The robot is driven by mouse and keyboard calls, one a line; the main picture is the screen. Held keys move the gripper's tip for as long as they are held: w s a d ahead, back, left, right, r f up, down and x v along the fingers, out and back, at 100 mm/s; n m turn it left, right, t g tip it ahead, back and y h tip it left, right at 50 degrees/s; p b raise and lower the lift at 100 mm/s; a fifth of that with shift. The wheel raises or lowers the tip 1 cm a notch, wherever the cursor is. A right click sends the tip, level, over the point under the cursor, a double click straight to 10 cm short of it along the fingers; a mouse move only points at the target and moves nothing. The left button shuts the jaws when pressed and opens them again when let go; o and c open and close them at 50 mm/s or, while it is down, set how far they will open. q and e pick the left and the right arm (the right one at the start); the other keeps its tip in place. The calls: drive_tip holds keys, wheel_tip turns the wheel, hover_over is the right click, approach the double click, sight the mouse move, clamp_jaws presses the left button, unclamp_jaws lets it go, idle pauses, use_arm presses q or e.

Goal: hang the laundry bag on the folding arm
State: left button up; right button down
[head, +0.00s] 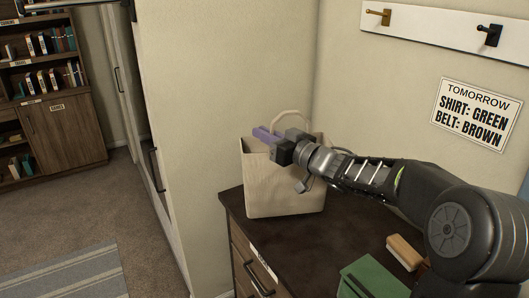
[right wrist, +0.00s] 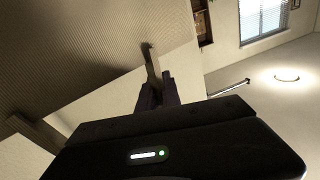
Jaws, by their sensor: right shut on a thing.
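The laundry bag (head: 283,190) is cream, with an open top and a looped handle (head: 291,113). It appears upright at the back left of the dark dresser top; I cannot tell if its base touches. My right gripper (head: 265,134) has purple fingers and is at the bag's upper rim, shut on part of the bag. In the right wrist view the fingers (right wrist: 156,92) close around a pale strap (right wrist: 152,64), likely the handle. A thin rod (head: 70,6) with a dark end at the wall edge, top left, looks like the folding arm. My left gripper is not in view.
The dresser top (head: 300,245) holds a green box (head: 372,279) and a wooden brush-like block (head: 404,252) at front right. A hook rail (head: 435,28) and a sign (head: 476,114) are on the wall. A wall corner (head: 225,90) stands left of the bag. Bookshelves (head: 50,100) are far left.

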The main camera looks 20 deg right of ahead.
sight(264, 150)
wheel_tip(264, 150, down, 5)
drive_tip(key=shift+b, duration=0.3)
drive_tip(key=c, duration=1.5)
unclamp_jaws()
drive_tip(key=shift+c, duration=0.2)
drive_tip(key=shift+s, duration=0.1)
drive_tip(key=v, duration=1.2)
drive_tip(key=shift+b, duration=0.4)
